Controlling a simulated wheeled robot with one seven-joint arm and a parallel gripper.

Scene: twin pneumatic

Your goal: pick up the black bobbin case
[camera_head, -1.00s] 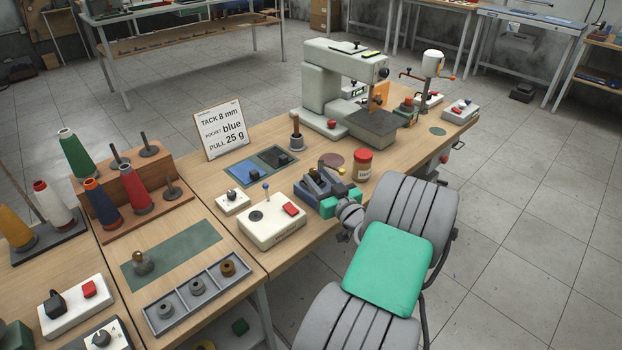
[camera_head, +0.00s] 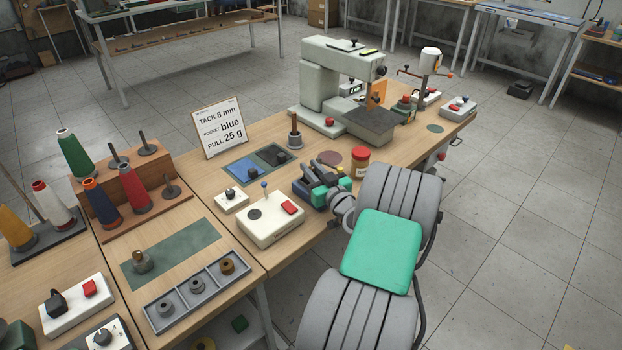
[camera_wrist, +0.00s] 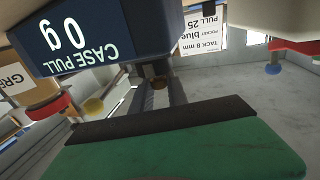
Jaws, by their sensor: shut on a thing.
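My gripper (camera_head: 322,172) is low over the dark blue case-pull device (camera_head: 304,191) at the front edge of the bench. In the wrist view the device's dark blue display box (camera_wrist: 95,38) reads CASE PULL 0 g, upside down. My dark fingers are shut on a small dark round thing (camera_wrist: 157,83), which I take for the black bobbin case. It is small and mostly hidden by the fingers. In the head view the fingers and the device hide it. I cannot tell whether it still touches the device.
A red-lidded jar (camera_head: 360,162) stands close right of my gripper. A white control box (camera_head: 270,229) with a joystick is at the left. Small dark things lie on a blue mat (camera_head: 236,166) and a dark mat (camera_head: 272,150). A sewing machine (camera_head: 320,85) stands behind.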

